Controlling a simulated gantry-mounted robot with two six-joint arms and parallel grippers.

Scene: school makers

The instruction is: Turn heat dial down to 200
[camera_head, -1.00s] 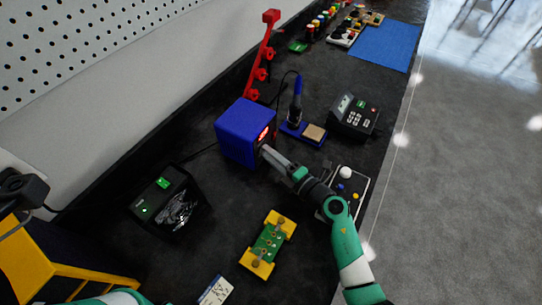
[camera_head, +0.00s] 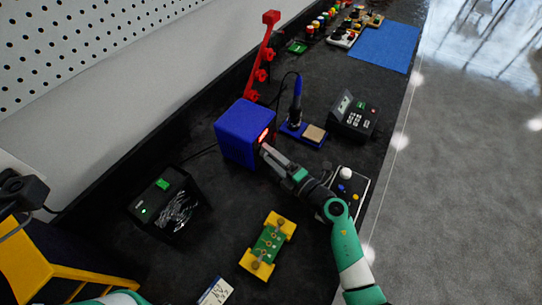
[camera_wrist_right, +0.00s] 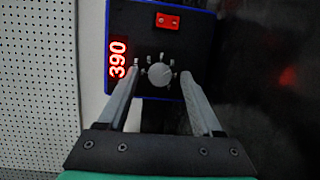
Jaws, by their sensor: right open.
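The blue soldering station (camera_head: 240,135) stands on the dark bench, its black front panel (camera_wrist_right: 180,45) facing my right gripper. The grey heat dial (camera_wrist_right: 160,75) shows in the right wrist view, with small marks around it. The red display (camera_wrist_right: 118,59) reads 390, turned sideways in that view. My right gripper (camera_wrist_right: 162,82) is open, its two fingers on either side of the dial; I cannot tell whether they touch it. In the head view the right gripper (camera_head: 266,150) is close to the station's front and hides the dial. My left gripper is not in view.
A soldering iron (camera_head: 296,105) stands in its blue holder behind the gripper. A black keypad device (camera_head: 355,115) is to the right. A green board in a yellow holder (camera_head: 268,245) and a black box (camera_head: 165,205) are nearer. A red rack (camera_head: 265,55) stands at the back.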

